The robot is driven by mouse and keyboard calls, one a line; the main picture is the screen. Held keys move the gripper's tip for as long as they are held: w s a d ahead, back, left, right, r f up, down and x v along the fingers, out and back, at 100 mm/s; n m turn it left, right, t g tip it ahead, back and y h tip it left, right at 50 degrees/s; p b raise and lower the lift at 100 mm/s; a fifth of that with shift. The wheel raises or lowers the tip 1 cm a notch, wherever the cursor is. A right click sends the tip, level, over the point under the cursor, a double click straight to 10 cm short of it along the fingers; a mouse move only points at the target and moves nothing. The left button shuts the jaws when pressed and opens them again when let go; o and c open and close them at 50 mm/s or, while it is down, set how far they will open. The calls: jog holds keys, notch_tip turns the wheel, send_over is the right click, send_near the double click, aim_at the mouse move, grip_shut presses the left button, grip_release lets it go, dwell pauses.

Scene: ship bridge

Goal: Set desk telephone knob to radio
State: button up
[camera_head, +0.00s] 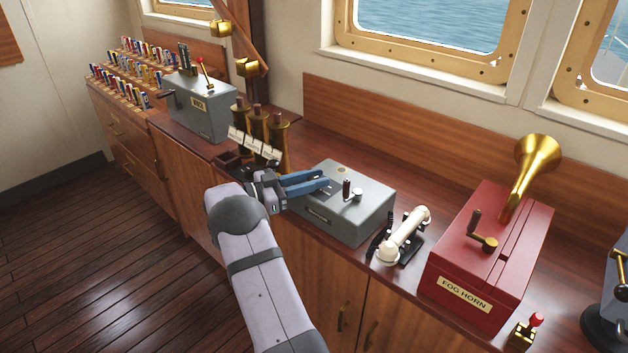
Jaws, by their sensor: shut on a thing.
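The desk telephone is a grey metal box (365,222) on the wooden counter, with a cream handset (405,236) on a dark cradle at its right. My gripper (324,180) reaches in from the left with its two blue fingers over the left part of the box's top. The fingers are shut on a small knob there, which they mostly hide. Its pointer and any marks around it are too small to read. A dark upright handle (347,188) and a small pale metal part stand on the box top, just right of the fingertips.
A red fog horn box (492,250) with a brass horn stands at the right. Brass voice pipes with tags (259,138) stand close behind my gripper. A grey lever box (200,108) and racks of coloured flags (130,75) are farther left. Bare counter (310,135) lies behind the box.

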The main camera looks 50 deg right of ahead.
jog(key=shift+r+m+g+y+b, duration=0.1)
jog(key=shift+m+g+y+b, duration=0.45)
jog(key=shift+m+g+y, duration=0.8)
jog(key=shift+g+h, duration=0.25)
jog(key=shift+h, duration=0.2)
jog(key=o, duration=1.1)
jog(key=shift+c, duration=0.2)
jog(key=b+v, duration=0.1)
jog(key=v, duration=0.4)
jog(key=shift+w+a, duration=0.1)
jog(key=shift+a, duration=0.05)
jog(key=shift+v, duration=1.05)
